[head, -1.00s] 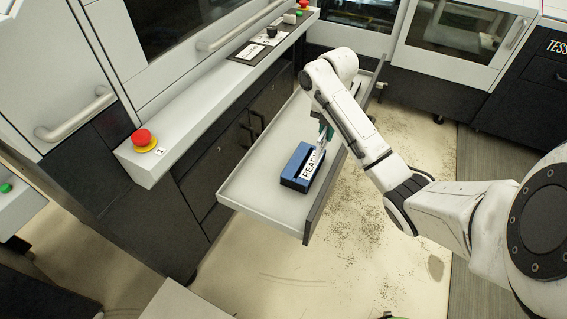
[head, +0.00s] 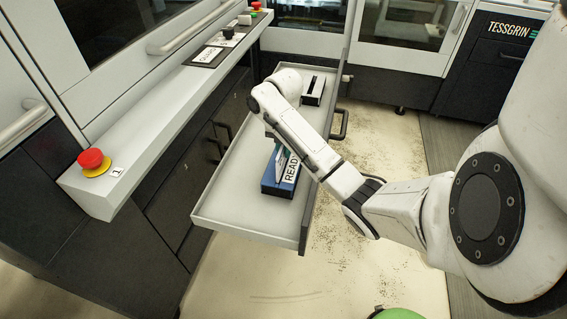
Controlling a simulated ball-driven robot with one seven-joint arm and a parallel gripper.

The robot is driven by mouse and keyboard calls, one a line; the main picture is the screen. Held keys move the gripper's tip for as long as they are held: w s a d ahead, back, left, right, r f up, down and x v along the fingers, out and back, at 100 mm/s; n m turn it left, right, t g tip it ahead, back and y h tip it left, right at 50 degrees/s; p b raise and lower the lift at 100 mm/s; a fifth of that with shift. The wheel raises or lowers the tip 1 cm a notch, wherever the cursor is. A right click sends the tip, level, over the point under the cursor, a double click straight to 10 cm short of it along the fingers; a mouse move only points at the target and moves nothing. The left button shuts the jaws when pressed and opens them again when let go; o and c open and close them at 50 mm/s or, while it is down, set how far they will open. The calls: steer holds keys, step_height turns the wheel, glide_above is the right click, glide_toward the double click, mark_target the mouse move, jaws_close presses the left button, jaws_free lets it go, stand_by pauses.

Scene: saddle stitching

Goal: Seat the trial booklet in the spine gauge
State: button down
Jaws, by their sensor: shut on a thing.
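A blue box (head: 268,184) with a white label reading "READ…" stands in the front half of the open drawer. A thin pale-teal upright piece, seemingly the booklet (head: 281,164), shows at the box, partly hidden by my arm. My gripper (head: 275,147) points down over the box, mostly behind my wrist, and is shut on this piece. I cannot tell whether its lower edge is inside the box or clear of it. A black block with a pale slot, likely the spine gauge (head: 306,99), stands farther back in the drawer.
The pale drawer (head: 225,208) extends from the machine, with bare floor around the box and a raised front wall. A ledge with a red emergency button (head: 92,160) runs along the left. A dark drawer handle (head: 340,122) sticks out on the right.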

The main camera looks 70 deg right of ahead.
steer(key=shift+f, duration=1.85)
steer(key=shift+f, duration=0.1)
steer(key=c, duration=1.2)
jaws_free()
steer(key=shift+o, duration=0.2)
step_height(320, 180, up, 12)
steer(key=p, duration=0.6)
